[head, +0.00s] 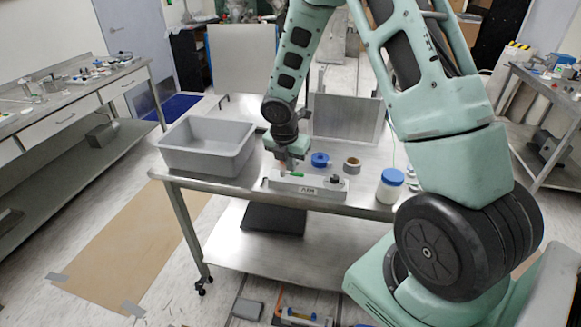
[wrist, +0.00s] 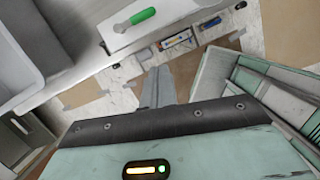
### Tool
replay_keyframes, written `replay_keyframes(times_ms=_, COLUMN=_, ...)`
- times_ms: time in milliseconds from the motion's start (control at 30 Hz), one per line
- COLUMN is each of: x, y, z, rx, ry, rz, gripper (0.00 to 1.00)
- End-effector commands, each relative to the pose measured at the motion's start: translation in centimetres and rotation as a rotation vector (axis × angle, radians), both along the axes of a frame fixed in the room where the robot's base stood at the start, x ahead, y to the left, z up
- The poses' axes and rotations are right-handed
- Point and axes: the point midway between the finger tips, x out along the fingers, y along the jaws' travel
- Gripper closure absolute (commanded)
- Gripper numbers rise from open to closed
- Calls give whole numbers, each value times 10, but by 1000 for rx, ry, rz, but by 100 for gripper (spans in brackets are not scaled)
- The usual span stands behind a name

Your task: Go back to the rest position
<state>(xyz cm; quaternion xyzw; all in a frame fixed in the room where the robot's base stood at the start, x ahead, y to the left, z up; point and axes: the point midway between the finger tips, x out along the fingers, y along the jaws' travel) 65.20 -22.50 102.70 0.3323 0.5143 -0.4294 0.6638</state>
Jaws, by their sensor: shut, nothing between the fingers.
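My gripper (head: 285,166) is over the front part of the steel table (head: 235,190), pointing down beside a white box-like device (head: 325,186) with a green handle (head: 296,174). In the wrist view my gripper's fingers (wrist: 157,87) are together with nothing between them. There the white device (wrist: 120,35) and its green handle (wrist: 143,16) lie beyond the fingertips, apart from them. In the head view I cannot tell how high the fingertips are above the device.
A grey bin (head: 205,146) stands on the table's left. A white jar with a blue lid (head: 390,186) stands to the right. Side benches flank the room.

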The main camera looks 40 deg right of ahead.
Motion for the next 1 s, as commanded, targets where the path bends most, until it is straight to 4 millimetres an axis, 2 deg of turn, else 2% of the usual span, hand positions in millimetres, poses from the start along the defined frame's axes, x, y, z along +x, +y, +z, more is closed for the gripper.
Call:
replay_keyframes(times_ms=467, x=0, y=0, z=-1, rx=0, ry=0, rz=1, gripper=100)
replay_keyframes(times_ms=567, x=-2, y=18, z=7, rx=14, ry=-17, rz=-41, gripper=100)
replay_keyframes(times_ms=667, x=-11, y=58, z=25, rx=52, ry=-50, rz=-164, gripper=100)
replay_keyframes(times_ms=767, x=-36, y=116, z=49, rx=114, ry=-87, rz=-356, gripper=100)
replay_keyframes(times_ms=800, x=-51, y=141, z=59, rx=142, ry=-97, rz=-441, gripper=100)
replay_keyframes(times_ms=867, x=-77, y=174, z=72, rx=182, ry=-104, rz=-573, gripper=100)
replay_keyframes(times_ms=900, x=-96, y=194, z=80, rx=206, ry=-106, rz=-661, gripper=100)
replay_keyframes(times_ms=1000, x=-148, y=237, z=95, rx=258, ry=-95, rz=-871, gripper=100)
